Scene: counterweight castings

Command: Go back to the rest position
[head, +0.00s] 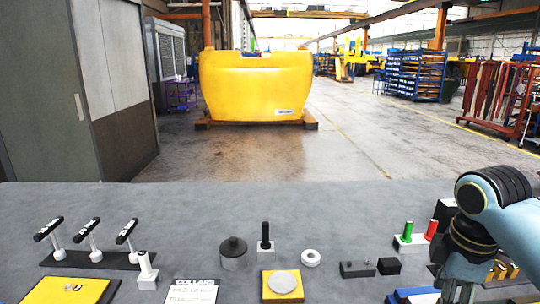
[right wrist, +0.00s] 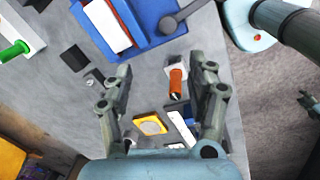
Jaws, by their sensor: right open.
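My right gripper (right wrist: 160,68) is open in the right wrist view, with its two fingers wide apart and nothing held between them. It points down over the grey bench. An orange post with a black tip (right wrist: 176,82) on a white block shows in the gap between the fingers; how far below them it lies, I cannot tell. In the head view my right arm comes in from the right, and its gripper (head: 457,292) is at the bottom edge, partly cut off. My left gripper is in neither view.
On the bench stand a black-handled rack (head: 90,258), a dark knobbed cylinder (head: 233,250), a yellow plate with a disc (head: 283,284) and a block with green and red pegs (head: 408,243). A blue tray (right wrist: 160,40) is near the fingers. The bench's back strip is clear.

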